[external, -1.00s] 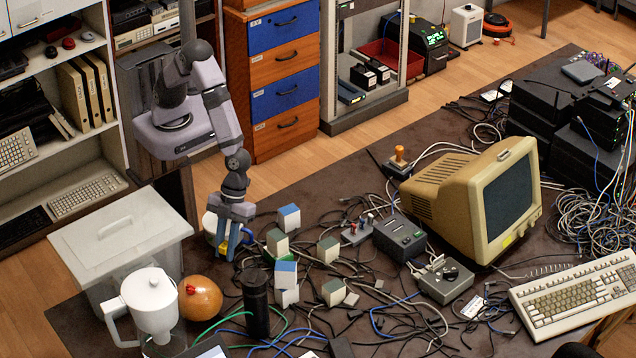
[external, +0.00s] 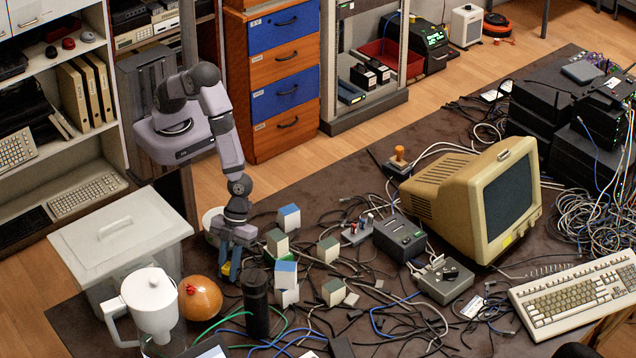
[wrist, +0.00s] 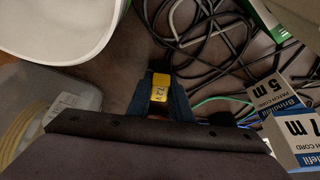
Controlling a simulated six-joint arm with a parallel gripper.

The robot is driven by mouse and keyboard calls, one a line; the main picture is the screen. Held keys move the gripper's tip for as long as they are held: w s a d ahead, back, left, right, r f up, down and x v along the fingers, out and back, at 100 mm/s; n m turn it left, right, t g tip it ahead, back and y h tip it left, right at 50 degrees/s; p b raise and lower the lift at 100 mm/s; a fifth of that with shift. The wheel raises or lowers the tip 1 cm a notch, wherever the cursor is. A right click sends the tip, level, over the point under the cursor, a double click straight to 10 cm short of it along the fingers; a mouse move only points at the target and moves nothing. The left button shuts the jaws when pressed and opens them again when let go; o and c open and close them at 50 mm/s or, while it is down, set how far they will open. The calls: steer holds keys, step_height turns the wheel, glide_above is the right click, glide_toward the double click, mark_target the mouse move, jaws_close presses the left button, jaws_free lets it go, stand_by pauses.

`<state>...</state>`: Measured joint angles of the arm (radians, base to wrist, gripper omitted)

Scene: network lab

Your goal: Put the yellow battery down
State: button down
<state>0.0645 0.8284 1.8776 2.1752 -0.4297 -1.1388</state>
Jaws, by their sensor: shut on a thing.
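My gripper (external: 231,268) points down over the cable-strewn dark mat, left of the small boxes. In the external view only a bit of yellow (external: 225,268) shows at the fingers. I cannot tell whether the battery touches the surface below.
Small patch-cord boxes (external: 289,217) stand right of my gripper. A black cylinder (external: 256,304) and an orange round object (external: 201,298) are in front. A white jug (external: 152,303) and a lidded bin (external: 120,228) stand to the left. Black cables cover the mat.

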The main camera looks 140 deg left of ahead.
steer(key=c, duration=1.6)
jaws_free()
steer(key=shift+f, duration=0.1)
